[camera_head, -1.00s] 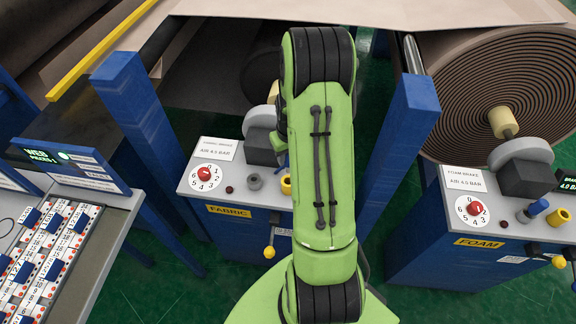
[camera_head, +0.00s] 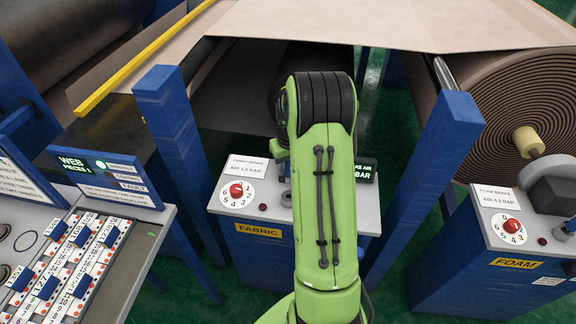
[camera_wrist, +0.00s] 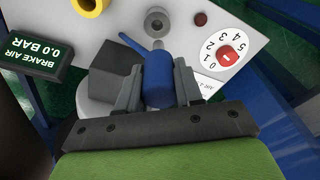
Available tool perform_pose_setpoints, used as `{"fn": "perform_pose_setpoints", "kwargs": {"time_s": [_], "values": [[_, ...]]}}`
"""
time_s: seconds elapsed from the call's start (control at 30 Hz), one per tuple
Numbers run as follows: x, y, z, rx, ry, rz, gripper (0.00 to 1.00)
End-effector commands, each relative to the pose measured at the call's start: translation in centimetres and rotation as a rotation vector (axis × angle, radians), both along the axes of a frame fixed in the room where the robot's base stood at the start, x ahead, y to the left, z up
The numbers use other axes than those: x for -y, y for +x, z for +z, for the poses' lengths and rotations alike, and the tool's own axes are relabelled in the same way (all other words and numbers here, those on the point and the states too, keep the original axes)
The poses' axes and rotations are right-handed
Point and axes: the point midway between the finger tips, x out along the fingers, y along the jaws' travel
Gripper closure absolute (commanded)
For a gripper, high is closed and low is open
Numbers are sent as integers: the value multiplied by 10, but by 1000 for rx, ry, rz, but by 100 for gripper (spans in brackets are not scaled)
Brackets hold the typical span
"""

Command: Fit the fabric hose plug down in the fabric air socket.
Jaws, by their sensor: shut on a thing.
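The fabric hose plug (camera_wrist: 157,85) is blue, with a thin blue piece sticking out to the upper left in the wrist view. My gripper (camera_wrist: 157,72) is shut on it, one grey finger on each side. The fabric air socket (camera_wrist: 157,20) is a grey round fitting with a dark opening on the light panel top, just beyond the plug's end in that view. Plug and socket look apart; the height between them is hard to judge. In the head view the socket (camera_head: 287,198) shows beside my arm on the FABRIC stand (camera_head: 258,231). My arm hides my gripper there.
A dark block (camera_wrist: 115,75) lies left of the plug in the wrist view. Near it are a yellow ring (camera_wrist: 88,7), a BRAKE AIR display (camera_wrist: 36,62) reading 0.0 BAR, and a red-knobbed dial (camera_wrist: 228,56). Blue posts (camera_head: 428,180) flank the FABRIC stand; the FOAM stand (camera_head: 515,262) is right.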

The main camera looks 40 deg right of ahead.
Motion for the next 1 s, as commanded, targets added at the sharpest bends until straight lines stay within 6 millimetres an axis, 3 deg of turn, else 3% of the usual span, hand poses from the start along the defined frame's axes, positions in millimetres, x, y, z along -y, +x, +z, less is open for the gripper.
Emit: {"fn": "perform_pose_setpoints", "kwargs": {"time_s": [0.5, 1.0], "values": [[0, 0, -55, -1, 0, 0, 99], [0, 0, -56, 0, 0, 0, 99]]}}
